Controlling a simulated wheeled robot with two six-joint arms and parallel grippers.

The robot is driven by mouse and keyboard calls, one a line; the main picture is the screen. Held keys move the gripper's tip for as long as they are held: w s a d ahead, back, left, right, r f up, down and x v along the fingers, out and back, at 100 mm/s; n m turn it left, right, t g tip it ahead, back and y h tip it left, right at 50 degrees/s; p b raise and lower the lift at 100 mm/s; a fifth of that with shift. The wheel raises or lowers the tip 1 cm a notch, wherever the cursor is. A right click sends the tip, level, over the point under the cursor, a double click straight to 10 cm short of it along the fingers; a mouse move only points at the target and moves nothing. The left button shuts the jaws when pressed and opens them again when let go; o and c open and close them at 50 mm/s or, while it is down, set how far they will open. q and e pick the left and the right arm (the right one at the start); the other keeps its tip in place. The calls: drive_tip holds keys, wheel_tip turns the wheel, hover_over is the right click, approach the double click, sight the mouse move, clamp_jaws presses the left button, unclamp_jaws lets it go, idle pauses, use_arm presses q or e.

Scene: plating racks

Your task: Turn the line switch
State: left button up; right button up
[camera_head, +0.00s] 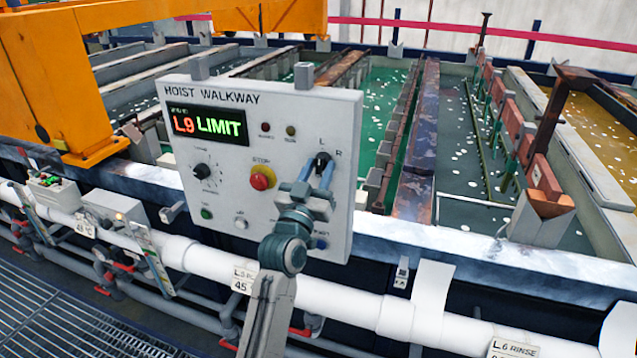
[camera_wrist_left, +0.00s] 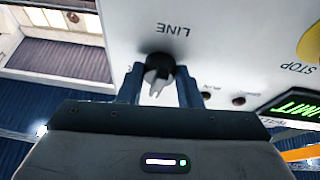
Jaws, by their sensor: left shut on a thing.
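The line switch (camera_head: 322,158) is a small black knob on the upper right of the white control panel (camera_head: 222,215), between printed letters L and R. In the left wrist view the switch (camera_wrist_left: 158,70) shows a grey pointer and the word LINE upside down. My left gripper (camera_head: 317,170) reaches up to the panel with its two blue fingers on either side of the knob. It is shut on the line switch, and the fingers (camera_wrist_left: 160,82) partly cover it. My right gripper is out of view.
The panel has a display (camera_head: 208,125) reading L.9 LIMIT, a red stop button (camera_head: 262,178) on yellow, and another black knob (camera_head: 202,171). A white pipe (camera_head: 340,301) runs in front below. Tanks of green liquid (camera_head: 385,105) lie behind. An orange frame (camera_head: 65,75) stands at left.

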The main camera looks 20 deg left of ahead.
use_arm(q)
drive_tip(key=m+h+b, duration=0.1)
drive_tip(key=m+b, duration=0.1)
drive_tip(key=m+h+b, duration=0.1)
drive_tip(key=m+b, duration=0.1)
drive_tip(key=b, duration=0.1)
drive_tip(key=m+g+h+b, duration=0.1)
drive_tip(key=m+b, duration=0.1)
drive_tip(key=m, duration=0.1)
drive_tip(key=shift+a+f, duration=0.15)
drive_tip(key=shift+a, duration=0.1)
drive_tip(key=m+g+h+b, duration=0.1)
drive_tip(key=m+b, duration=0.1)
drive_tip(key=m, duration=0.1)
drive_tip(key=shift+a+m+h, duration=0.1)
drive_tip(key=shift+m+h, duration=0.2)
drive_tip(key=shift+r+m+g+h+b, duration=0.2)
drive_tip(key=shift+m+g+h+b, duration=0.15)
drive_tip(key=shift+m, duration=0.5)
drive_tip(key=shift+r+m+g+h+b, duration=0.15)
drive_tip(key=shift+m+g+h+b, duration=0.15)
drive_tip(key=shift+m, duration=0.55)
drive_tip(key=o, duration=1)
drive_tip(key=shift+c, duration=0.2)
